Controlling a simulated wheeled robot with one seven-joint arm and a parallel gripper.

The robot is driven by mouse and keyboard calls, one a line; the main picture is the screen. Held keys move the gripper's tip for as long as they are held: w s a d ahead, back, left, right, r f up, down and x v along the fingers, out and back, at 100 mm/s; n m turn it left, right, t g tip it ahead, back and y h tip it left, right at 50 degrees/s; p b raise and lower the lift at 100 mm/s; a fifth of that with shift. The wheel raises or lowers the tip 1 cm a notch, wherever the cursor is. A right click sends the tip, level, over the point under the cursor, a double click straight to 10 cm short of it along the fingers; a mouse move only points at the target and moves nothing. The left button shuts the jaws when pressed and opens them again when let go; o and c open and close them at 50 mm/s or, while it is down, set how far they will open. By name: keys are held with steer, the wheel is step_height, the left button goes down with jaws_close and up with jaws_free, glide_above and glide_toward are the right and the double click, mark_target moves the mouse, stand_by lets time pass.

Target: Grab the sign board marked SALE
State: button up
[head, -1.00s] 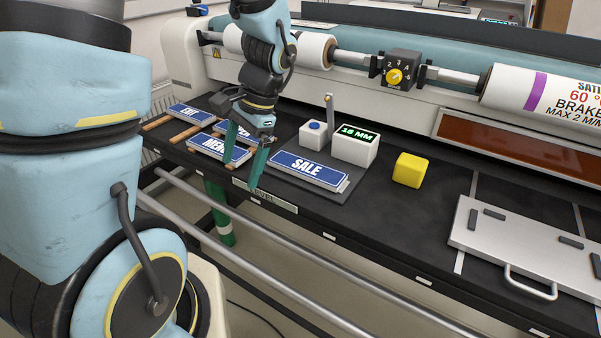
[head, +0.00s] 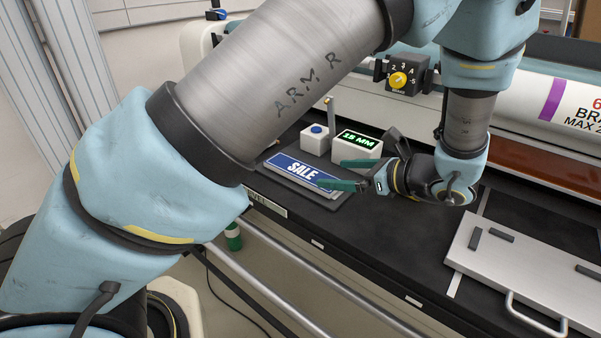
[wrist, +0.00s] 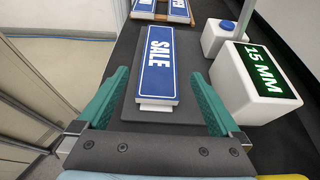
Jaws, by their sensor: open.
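The SALE sign board (head: 298,170) is a blue plate with white letters and a white edge, lying flat on a dark grey pad (head: 330,201) on the black bench. In the wrist view the SALE sign (wrist: 159,62) lies ahead, with a white strip showing at its near end. My gripper (head: 338,174) is open, with green fingers, at the sign's right end. In the wrist view my gripper (wrist: 157,98) has its fingers on either side of the sign's near end, with nothing held between them. Contact cannot be told.
A white box reading 15 MM (head: 357,146) and a smaller white box with a blue button (head: 315,139) stand close behind the sign. Other blue signs (wrist: 176,10) lie beyond it. A metal plate with a handle (head: 520,260) lies at right.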

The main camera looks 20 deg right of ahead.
mark_target(303, 171)
steer(key=p+x, duration=0.3)
steer(key=x, duration=0.5)
steer(key=shift+w+a+f, duration=0.1)
steer(key=shift+w+a, duration=0.05)
steer(key=shift+w, duration=0.05)
steer(key=shift+c, duration=0.2)
steer(key=c, duration=1.4)
steer(key=shift+c, duration=0.2)
